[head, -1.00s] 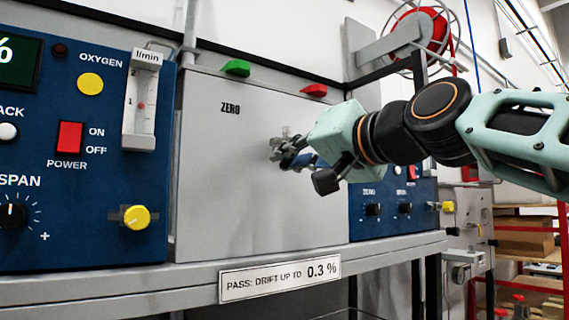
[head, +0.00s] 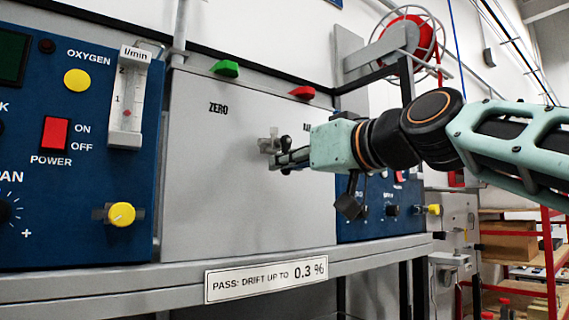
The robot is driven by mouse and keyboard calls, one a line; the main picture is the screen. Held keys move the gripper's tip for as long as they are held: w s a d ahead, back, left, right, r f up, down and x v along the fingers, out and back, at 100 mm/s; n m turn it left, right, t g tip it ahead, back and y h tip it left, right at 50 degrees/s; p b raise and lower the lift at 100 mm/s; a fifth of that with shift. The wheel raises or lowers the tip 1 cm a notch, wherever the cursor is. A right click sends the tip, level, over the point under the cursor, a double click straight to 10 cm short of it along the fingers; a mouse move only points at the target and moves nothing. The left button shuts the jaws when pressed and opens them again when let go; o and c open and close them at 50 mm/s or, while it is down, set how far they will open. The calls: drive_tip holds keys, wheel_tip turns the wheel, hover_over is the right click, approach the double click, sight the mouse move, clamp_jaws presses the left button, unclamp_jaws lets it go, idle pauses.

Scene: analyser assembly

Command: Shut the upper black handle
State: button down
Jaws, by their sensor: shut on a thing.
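My gripper (head: 282,158) is at the front of the grey ZERO panel (head: 220,195), reaching in from the right. Its fingers are shut on a small dark part, which I take to be the upper black handle. The fingers cover most of that handle, so its exact angle cannot be told. A small pale metal fitting (head: 268,143) shows on the panel just left of the fingertips. No second black handle can be made out on the panel.
A green knob (head: 225,68) and a red knob (head: 303,92) sit on the panel's top edge. The blue analyser (head: 75,190) with a yellow knob (head: 121,214) stands at left. A shelf edge with a PASS sign (head: 266,279) runs below.

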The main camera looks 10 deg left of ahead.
idle(0.3)
drive_tip(key=c, duration=2)
unclamp_jaws()
drive_tip(key=shift+o, duration=0.2)
drive_tip(key=shift+d, duration=0.15)
drive_tip(key=v, duration=1.1)
drive_tip(key=shift+s+d, duration=0.25)
drive_tip(key=shift+s, duration=0.1)
drive_tip(key=shift+f, duration=0.1)
